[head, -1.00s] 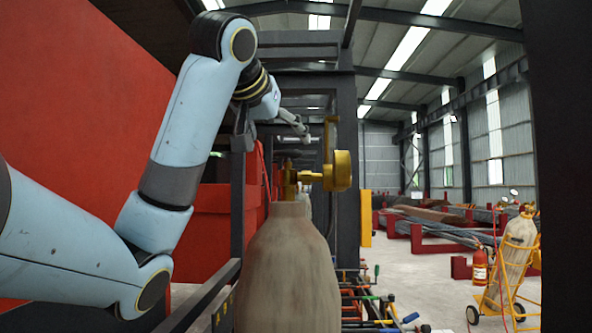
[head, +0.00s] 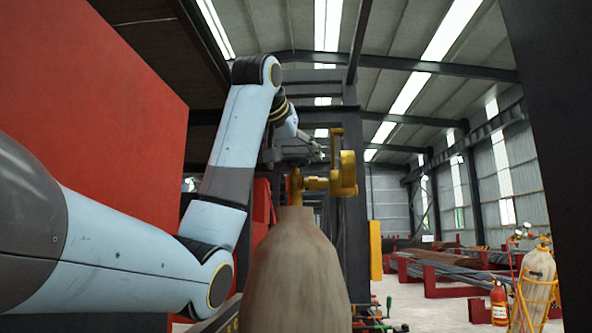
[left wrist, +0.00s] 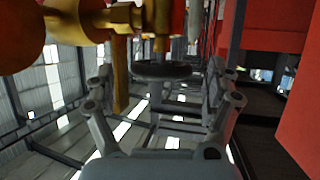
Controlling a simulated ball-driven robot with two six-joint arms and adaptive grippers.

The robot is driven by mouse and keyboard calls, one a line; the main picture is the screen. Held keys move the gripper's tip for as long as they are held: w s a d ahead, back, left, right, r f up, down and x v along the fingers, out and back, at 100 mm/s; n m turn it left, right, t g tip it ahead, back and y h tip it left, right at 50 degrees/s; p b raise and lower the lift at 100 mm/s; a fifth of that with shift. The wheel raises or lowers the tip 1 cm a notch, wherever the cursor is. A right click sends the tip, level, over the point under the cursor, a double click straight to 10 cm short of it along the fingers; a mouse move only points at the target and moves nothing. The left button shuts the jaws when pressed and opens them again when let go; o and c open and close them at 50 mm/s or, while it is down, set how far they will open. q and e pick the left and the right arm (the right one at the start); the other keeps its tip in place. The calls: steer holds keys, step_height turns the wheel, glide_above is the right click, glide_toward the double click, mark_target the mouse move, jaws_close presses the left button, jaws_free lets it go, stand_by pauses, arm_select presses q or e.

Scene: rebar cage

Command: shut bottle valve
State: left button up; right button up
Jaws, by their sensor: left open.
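A worn beige gas bottle (head: 296,275) stands upright in front of me in the head view. A brass valve (head: 297,186) sits on its neck, with a brass regulator (head: 347,173) to its right. My left gripper (head: 318,153) is just above the valve, seen small and partly overlapped by brass parts. In the left wrist view my left gripper (left wrist: 165,82) is open, its two fingers spread apart. A dark round handwheel (left wrist: 162,70) shows between the fingertips; I cannot tell whether they touch it. The handwheel is not clear in the head view. My right gripper is not in view.
A large red panel (head: 90,150) fills the left side. A dark steel post (head: 349,225) stands behind the bottle. To the right a second bottle (head: 537,285) stands on a yellow cart beside a red extinguisher (head: 499,304). Red racks with bars lie farther back.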

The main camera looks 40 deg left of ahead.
arm_select(q)
steer(key=shift+x, duration=0.95)
steer(key=shift+w+a, duration=0.1)
steer(key=c, duration=1.2)
steer(key=shift+o, duration=0.2)
steer(key=shift+f+m+h, duration=0.1)
steer(key=shift+m+h, duration=0.2)
steer(key=shift+h, duration=0.2)
